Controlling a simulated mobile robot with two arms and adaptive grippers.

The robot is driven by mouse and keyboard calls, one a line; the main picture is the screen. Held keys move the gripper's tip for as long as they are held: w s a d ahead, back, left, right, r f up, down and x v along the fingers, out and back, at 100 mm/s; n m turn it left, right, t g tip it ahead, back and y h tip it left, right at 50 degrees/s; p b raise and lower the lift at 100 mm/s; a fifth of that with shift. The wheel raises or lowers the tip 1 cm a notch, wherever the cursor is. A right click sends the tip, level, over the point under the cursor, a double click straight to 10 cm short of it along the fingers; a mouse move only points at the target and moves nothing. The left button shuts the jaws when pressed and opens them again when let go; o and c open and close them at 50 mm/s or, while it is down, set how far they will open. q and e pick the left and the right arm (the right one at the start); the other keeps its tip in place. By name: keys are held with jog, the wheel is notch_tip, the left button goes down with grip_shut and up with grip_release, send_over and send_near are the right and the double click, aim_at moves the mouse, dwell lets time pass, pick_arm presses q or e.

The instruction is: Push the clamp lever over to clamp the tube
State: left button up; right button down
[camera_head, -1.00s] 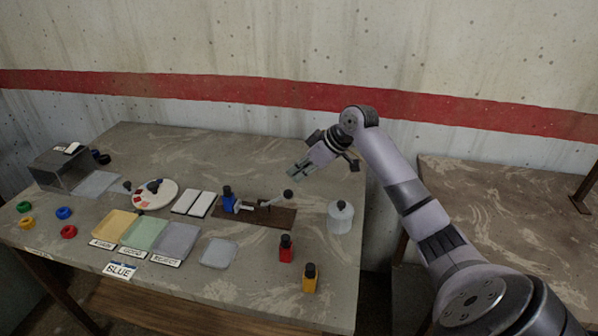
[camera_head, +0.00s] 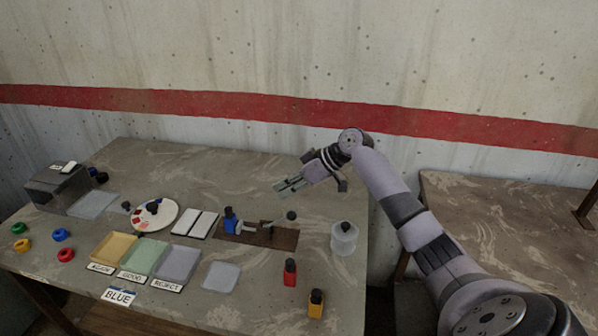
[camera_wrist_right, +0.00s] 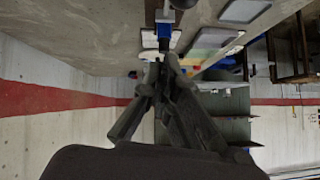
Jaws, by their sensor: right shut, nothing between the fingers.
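The clamp (camera_head: 265,229) sits on a dark brown board (camera_head: 285,240) on the table. Its lever leans up to the right and ends in a dark round knob (camera_head: 291,215). A blue tube (camera_head: 230,225) with a dark cap stands at the clamp's left end; whether the clamp touches it is too small to tell. My right gripper (camera_head: 279,187) is shut and empty, in the air above and behind the clamp, apart from the knob. In the right wrist view its fingertips (camera_wrist_right: 165,60) are together, with a blue part ahead. My left gripper is not in view.
A white jar (camera_head: 344,238), a red bottle (camera_head: 290,272) and a yellow bottle (camera_head: 316,303) stand right of and in front of the clamp. White pads (camera_head: 195,223), a round palette (camera_head: 155,216) and labelled trays (camera_head: 147,257) lie left. The table behind the clamp is clear.

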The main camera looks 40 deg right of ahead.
aim_at(279, 221)
jog(key=shift+s+d+f+p, duration=0.2)
jog(key=shift+s+f, duration=0.25)
jog(key=shift+f, duration=0.15)
jog(key=shift+s+d+f+p, duration=0.2)
jog(key=shift+s+f, duration=0.2)
jog(key=shift+f, duration=0.2)
jog(key=shift+s+f, duration=0.1)
jog(key=shift+f, duration=0.05)
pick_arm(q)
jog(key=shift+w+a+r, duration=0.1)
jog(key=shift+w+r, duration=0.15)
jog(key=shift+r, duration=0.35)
pick_arm(e)
jog(key=shift+f, duration=0.1)
pick_arm(q)
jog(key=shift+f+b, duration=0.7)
jog(key=shift+b, duration=0.05)
pick_arm(e)
jog(key=shift+s+d+f, duration=0.65)
jog(key=shift+f, duration=0.05)
